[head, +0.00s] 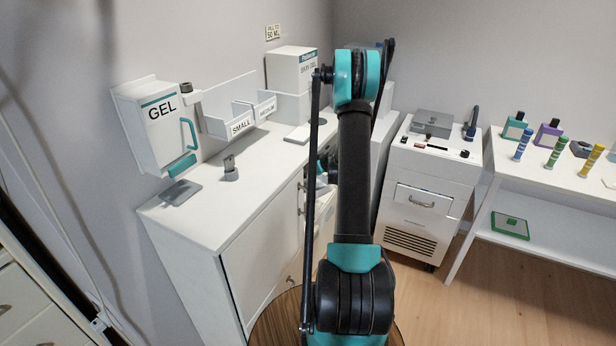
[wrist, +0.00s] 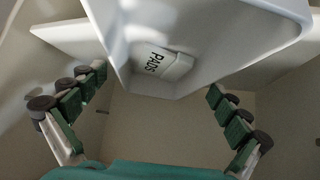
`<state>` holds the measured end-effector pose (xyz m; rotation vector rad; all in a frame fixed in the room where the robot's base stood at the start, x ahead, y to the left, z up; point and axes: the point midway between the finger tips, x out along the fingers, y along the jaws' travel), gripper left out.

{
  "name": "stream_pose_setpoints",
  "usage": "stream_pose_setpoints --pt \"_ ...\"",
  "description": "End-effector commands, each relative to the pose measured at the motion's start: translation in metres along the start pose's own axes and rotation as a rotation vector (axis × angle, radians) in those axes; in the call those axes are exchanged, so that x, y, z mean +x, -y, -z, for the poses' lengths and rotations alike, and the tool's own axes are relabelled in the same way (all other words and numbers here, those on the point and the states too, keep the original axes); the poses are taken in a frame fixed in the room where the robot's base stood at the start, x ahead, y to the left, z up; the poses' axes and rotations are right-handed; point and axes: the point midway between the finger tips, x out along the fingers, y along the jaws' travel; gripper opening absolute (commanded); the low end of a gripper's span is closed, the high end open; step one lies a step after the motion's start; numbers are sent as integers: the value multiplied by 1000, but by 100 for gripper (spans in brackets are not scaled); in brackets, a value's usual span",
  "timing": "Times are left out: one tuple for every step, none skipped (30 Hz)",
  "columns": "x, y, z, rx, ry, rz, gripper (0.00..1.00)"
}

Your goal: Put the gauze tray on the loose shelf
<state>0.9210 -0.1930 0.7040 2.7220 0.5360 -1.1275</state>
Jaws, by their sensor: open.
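In the wrist view a white open tray (wrist: 235,50) fills the upper middle, with a white packet marked PADS (wrist: 165,63) inside it. I take it for the gauze tray. My gripper (wrist: 157,84) is open, with one dark green padded finger on each side of the tray's near end. I cannot tell whether either finger touches the tray. A pale flat board (wrist: 62,38) shows beside the tray; I cannot tell whether it is the loose shelf. In the head view my arm hides most of the gripper and the tray, by the front of the white cabinet.
The white cabinet (head: 235,215) carries a GEL dispenser (head: 163,128), SMALL and MEDIUM bins (head: 241,122) and a grey stand (head: 230,170). A wheeled white machine (head: 430,175) and a table (head: 560,182) with bottles stand to the right. Wood floor (head: 470,300) is clear at lower right.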

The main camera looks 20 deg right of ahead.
Motion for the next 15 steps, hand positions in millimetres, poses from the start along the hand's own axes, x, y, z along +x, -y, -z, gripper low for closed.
stream_pose_setpoints --pt "-10 0 0 1 0 -1 100" --pt "-15 0 0 1 0 -1 100" --pt "-23 0 0 1 0 0 100" --pt "-29 0 0 1 0 -1 100" --pt "-35 0 0 1 0 -1 100" --pt "-44 0 0 2 0 -2 100" --pt "-49 0 0 1 0 -2 100" --pt "-55 0 0 0 0 -2 100" --pt "-62 0 0 0 0 -2 100" --pt "-68 0 0 0 0 -1 100" --pt "-73 0 0 1 0 -1 100" --pt "-79 0 0 1 0 -1 100" --pt "-83 0 0 1 0 0 100" --pt "-87 0 0 1 0 0 100" --pt "-91 0 0 0 0 0 100"
